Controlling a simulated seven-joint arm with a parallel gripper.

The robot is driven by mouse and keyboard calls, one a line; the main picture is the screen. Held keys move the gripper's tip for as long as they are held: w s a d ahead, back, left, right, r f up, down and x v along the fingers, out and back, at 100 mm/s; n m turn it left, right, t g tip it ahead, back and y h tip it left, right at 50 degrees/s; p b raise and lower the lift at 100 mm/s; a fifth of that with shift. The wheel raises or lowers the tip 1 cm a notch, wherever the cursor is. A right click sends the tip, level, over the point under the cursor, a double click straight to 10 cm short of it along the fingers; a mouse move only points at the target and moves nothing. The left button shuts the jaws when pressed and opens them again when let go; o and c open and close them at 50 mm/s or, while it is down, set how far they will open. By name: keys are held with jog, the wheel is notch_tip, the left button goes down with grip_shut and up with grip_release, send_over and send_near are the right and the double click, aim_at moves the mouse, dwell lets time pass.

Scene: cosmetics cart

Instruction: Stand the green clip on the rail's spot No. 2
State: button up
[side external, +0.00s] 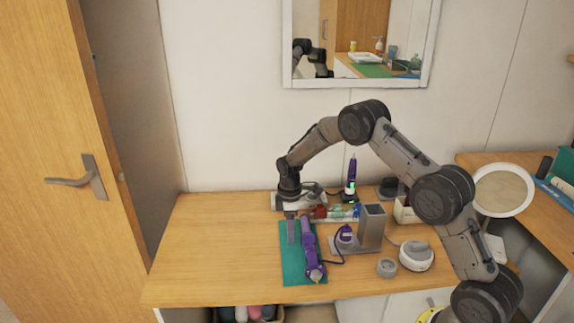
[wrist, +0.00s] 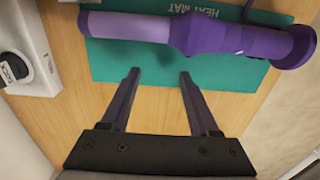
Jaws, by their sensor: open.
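My gripper (side external: 291,238) is open and empty, pointing down over the left part of the teal heat mat. In the wrist view its two dark purple fingers (wrist: 160,74) are spread apart, with only mat and wood between them. A small green piece (side external: 338,211), possibly the green clip, is at the back of the table, right of my gripper. It is between a red piece (side external: 320,211) and a blue piece (side external: 356,210), along what looks like a pale rail. The spot numbers are too small to read. The wrist view shows neither clip nor rail.
A purple styling tool (side external: 311,250) lies on the heat mat (side external: 292,272), close to my gripper. A grey holder (side external: 371,228) and a white round device (side external: 416,256) stand to the right. A purple upright device (side external: 351,175) stands behind. The table's left side (side external: 220,250) is clear.

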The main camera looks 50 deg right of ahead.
jog(key=s+a+r+t, duration=0.1)
jog(key=a+r+t, duration=0.1)
jog(key=r, duration=2.2)
jog(key=shift+s+a+n, duration=0.2)
jog(key=shift+a+n, duration=0.1)
jog(key=shift+a, duration=0.2)
jog(key=s+a+r+t, duration=0.25)
jog(key=s+r, duration=0.25)
jog(key=r, duration=0.5)
jog(key=s+a+r+m, duration=0.1)
jog(key=s+a+r, duration=0.1)
jog(key=s, duration=0.3)
jog(key=s+a+r, duration=0.1)
jog(key=s+r, duration=0.1)
jog(key=s, duration=0.4)
jog(key=s+a+f+m, duration=0.1)
jog(key=s+f+m, duration=0.3)
jog(key=s, duration=0.4)
jog(key=s+a+f+m+t, duration=0.1)
jog(key=s+f+m, duration=0.3)
jog(key=s, duration=0.5)
notch_tip(320, 180, down, 2)
jog(key=shift+f+m, duration=0.1)
jog(key=shift+m, duration=0.2)
